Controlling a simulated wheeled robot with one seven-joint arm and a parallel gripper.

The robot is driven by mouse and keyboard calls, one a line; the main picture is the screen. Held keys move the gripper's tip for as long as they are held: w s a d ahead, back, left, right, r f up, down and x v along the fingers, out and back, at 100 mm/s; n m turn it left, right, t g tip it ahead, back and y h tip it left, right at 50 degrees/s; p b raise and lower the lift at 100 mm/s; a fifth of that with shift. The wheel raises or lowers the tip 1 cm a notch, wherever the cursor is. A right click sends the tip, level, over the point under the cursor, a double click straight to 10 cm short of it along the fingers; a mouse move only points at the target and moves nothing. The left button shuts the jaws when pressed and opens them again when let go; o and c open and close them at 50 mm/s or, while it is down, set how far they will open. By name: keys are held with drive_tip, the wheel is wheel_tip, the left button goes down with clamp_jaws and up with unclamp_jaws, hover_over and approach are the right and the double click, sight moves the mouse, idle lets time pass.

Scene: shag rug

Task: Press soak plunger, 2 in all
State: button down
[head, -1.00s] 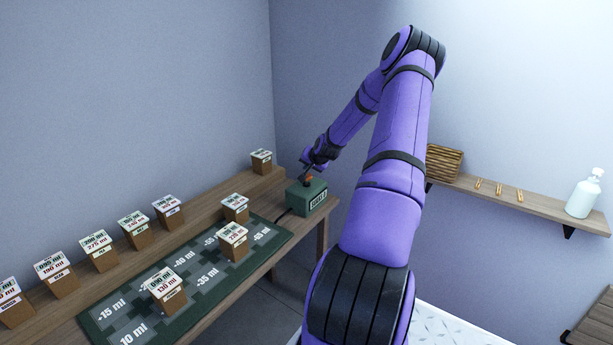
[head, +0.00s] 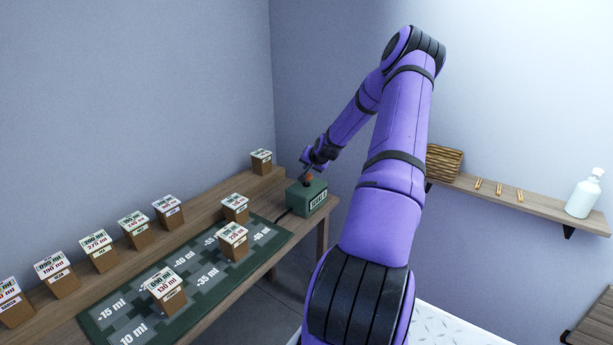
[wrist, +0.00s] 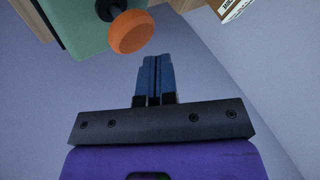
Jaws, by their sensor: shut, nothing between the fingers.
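The soak plunger is an orange round knob (wrist: 131,31) on a dark stem. It stands on a green box (head: 307,197) at the far right end of the wooden table. In the head view the knob shows only as a small orange spot (head: 309,178) beneath my gripper (head: 306,184). In the wrist view my gripper (wrist: 155,62) has its blue fingers together with nothing between them. The fingertips lie close to the knob in that picture, with a gap showing. The knob's full height is partly hidden in the head view.
A green mat (head: 190,285) marked with ml amounts holds several brown labelled boxes, one being (head: 166,290). More boxes stand on a raised ledge (head: 215,192) along the wall. A wall shelf (head: 540,204) at right carries a basket (head: 444,161) and a white bottle (head: 584,193).

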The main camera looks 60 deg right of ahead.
sight(308, 174)
drive_tip(key=shift+f, duration=0.1)
drive_tip(key=shift+f, duration=0.3)
drive_tip(key=shift+f, duration=1.25)
idle(1.5)
idle(0.4)
drive_tip(key=shift+r, duration=1.65)
drive_tip(key=shift+r, duration=0.15)
drive_tip(key=shift+r, duration=2.35)
drive_tip(key=shift+r, duration=1.9)
